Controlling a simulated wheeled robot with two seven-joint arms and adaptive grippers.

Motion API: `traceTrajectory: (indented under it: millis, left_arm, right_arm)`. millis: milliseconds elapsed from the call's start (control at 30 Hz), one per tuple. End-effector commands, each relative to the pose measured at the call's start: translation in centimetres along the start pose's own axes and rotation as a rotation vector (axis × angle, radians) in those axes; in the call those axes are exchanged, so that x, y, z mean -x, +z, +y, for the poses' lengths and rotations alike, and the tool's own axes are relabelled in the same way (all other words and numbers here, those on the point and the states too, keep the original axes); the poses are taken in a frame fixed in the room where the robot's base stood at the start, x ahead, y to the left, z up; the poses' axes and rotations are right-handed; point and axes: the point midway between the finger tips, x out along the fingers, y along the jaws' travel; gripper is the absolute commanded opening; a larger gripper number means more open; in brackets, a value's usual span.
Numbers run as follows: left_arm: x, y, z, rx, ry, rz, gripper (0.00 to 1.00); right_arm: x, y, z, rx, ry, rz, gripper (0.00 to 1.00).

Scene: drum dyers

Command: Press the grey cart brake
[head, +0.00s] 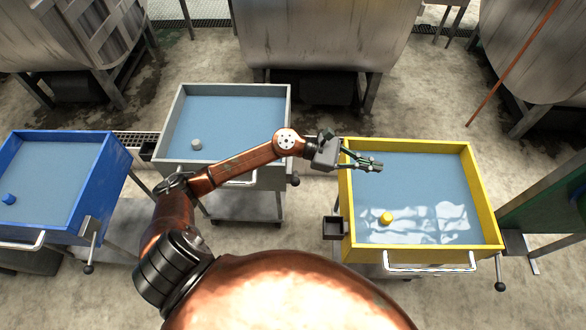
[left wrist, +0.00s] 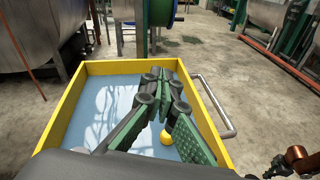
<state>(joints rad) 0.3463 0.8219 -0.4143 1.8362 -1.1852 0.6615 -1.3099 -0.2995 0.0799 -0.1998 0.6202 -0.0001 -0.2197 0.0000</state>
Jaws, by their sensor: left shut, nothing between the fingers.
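The grey cart (head: 287,112) stands left of centre in the head view, with a pale blue inside and a grey knob (head: 196,144) in it. A lever with a dark ball end (head: 294,180) sticks out at its near right corner; it looks like the brake. My left gripper (head: 378,165) is shut and empty over the far left part of the yellow cart (head: 346,205), to the right of the grey cart. In the left wrist view the gripper's closed green fingers (left wrist: 165,78) show above the yellow cart.
A blue cart (head: 112,165) stands at the left. The yellow cart has a yellow knob (head: 387,218) and a ball-ended lever (head: 499,284). Large steel drums (head: 310,35) line the back. Bare concrete floor shows between the carts and drums.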

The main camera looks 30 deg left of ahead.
Motion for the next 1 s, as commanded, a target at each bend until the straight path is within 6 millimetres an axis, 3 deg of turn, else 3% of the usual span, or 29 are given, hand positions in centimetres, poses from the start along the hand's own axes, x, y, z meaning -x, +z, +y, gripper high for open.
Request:
traceTrajectory:
  millis: [67, 133, 233, 300, 400, 500, 667, 1000]
  left_arm:
    - [1.0, -3.4, -0.5, -0.253, -0.155, 0.184, 0.0]
    - [3.3, -6.9, -0.3, -0.448, -0.304, 0.351, 0.0]
    - [8.4, -11.1, 1.4, -0.655, -0.509, 0.578, 0.0]
    - [12.6, -12.9, 3.0, -0.747, -0.637, 0.716, 0.0]
    - [18.0, -14.2, 5.1, -0.812, -0.786, 0.868, 0.0]
    - [21.8, -14.4, 6.4, -0.832, -0.884, 0.963, 0.0]
    - [24.2, -14.4, 7.1, -0.835, -0.947, 1.018, 0.0]
    - [24.2, -14.6, 7.0, -0.834, -0.948, 1.016, 0.0]
  right_arm:
    - [0.0, 0.0, 0.0, 0.0, 0.0, 0.0, 0.0]
    - [0.0, 0.0, 0.0, 0.0, 0.0, 0.0, 0.0]
    - [0.1, 0.0, 0.0, 0.0, 0.0, 0.0, 0.0]
    - [0.1, 0.0, 0.0, 0.0, 0.0, 0.0, 0.0]
    - [0.1, 0.0, 0.0, 0.0, 0.0, 0.0, 0.0]
    - [0.1, 0.0, 0.0, 0.0, 0.0, 0.0, 0.0]
    - [0.1, 0.0, 0.0, 0.0, 0.0, 0.0, 0.0]
    - [0.1, 0.0, 0.0, 0.0, 0.0, -0.001, 0.0]
